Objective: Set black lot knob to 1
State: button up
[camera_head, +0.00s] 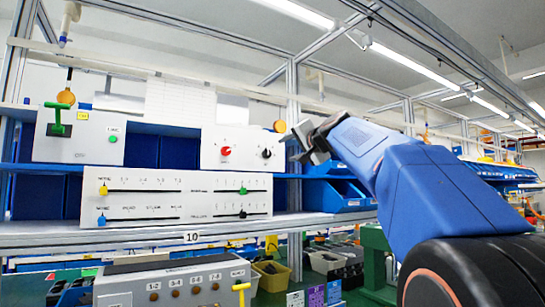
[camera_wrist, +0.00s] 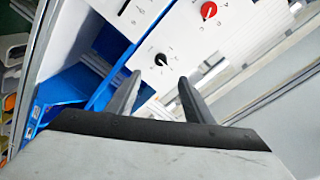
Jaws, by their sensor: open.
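The black knob (camera_head: 266,153) is a small round dial on the right side of a white panel, with tiny marks around it. It also shows in the wrist view (camera_wrist: 161,59), just beyond and between my fingertips. Its marks are too small to read surely, so I cannot tell its setting. My gripper (camera_head: 298,143) is open and empty, to the right of the panel in the head view. In the wrist view its two fingers (camera_wrist: 160,77) point toward the knob, apart from it.
A red knob (camera_head: 226,151) sits left of the black one on the same panel. A slider panel (camera_head: 175,198) is below, and a box with a green lever (camera_head: 58,129) is at left. Blue bins (camera_head: 335,194) stand at right on the shelf.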

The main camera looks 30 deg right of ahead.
send_near(267, 154)
jog(key=w, duration=0.8)
jog(key=shift+d, duration=0.4)
jog(key=c, duration=1)
